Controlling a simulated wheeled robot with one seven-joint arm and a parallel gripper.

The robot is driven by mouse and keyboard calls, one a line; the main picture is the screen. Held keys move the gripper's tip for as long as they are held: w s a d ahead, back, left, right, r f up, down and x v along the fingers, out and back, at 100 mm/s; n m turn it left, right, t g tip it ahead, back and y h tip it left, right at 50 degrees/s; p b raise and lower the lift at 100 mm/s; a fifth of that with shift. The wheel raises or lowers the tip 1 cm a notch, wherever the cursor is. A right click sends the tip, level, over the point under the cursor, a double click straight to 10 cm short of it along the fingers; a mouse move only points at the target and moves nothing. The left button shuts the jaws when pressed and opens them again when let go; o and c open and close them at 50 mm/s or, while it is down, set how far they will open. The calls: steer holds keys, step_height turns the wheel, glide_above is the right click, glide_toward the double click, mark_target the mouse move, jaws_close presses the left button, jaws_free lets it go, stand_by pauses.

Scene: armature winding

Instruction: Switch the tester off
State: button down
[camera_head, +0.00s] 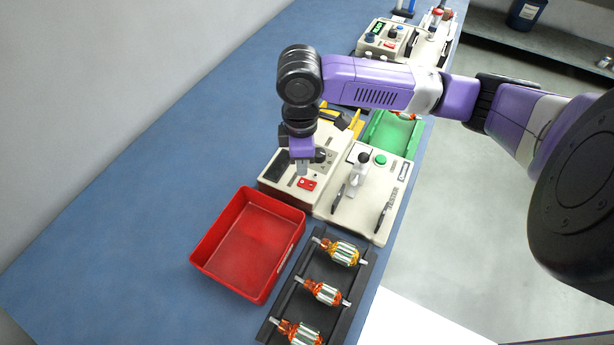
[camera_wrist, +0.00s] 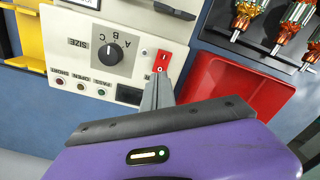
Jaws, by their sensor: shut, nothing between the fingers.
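The tester (camera_head: 330,212) is a cream unit on the blue bench, with a control box at its left and a green button (camera_head: 380,159) on its plate. Its red rocker switch (camera_head: 311,184) is on the box's front part; the wrist view shows this switch (camera_wrist: 164,57) with its O mark nearer my fingers. My gripper (camera_head: 302,172) points down over the box, shut and empty. In the wrist view, the fingertips (camera_wrist: 160,76) are right at the O end of the switch. I cannot tell whether they touch it. The rocker's tilt is unclear.
The panel has a black SIZE knob (camera_wrist: 108,54) and small lamps (camera_wrist: 82,86). A red bin (camera_head: 222,272) stands front left, a dark rack (camera_head: 275,318) with several armatures in front, a green tray (camera_head: 409,143) behind. Another machine (camera_head: 385,38) is at the back.

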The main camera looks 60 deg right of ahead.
mark_target(302, 182)
step_height(302, 182, up, 3)
steer(key=p, duration=0.4)
stand_by(0.7)
steer(key=w+a+n+t+y, duration=0.2)
steer(key=w+a+t, duration=0.4)
steer(key=w, duration=0.1)
steer(key=s+a+t, duration=0.1)
steer(key=s, duration=0.3)
steer(key=s+a+t+y+b, duration=0.1)
steer(key=s+a+t, duration=0.1)
steer(key=s, duration=0.2)
steer(key=s+a+t+y, duration=0.1)
steer(key=s+a+t, duration=0.1)
steer(key=s, duration=0.2)
steer(key=shift+s+f+b, duration=0.15)
steer(key=shift+f+b, duration=0.05)
steer(key=shift+b, duration=0.15)
steer(key=s+a+r+m+t+h+b, duration=0.1)
steer(key=s+a+r+m+t+h, duration=0.1)
steer(key=s+a+m, duration=0.2)
steer(key=s+a+r+m+t+h+b, duration=0.1)
steer(key=s+a+r+m+h, duration=0.1)
steer(key=s, duration=0.7)
steer(key=shift+a+r+m+t, duration=0.45)
steer(key=shift+a+m, duration=0.45)
steer(key=shift+m, duration=0.3)
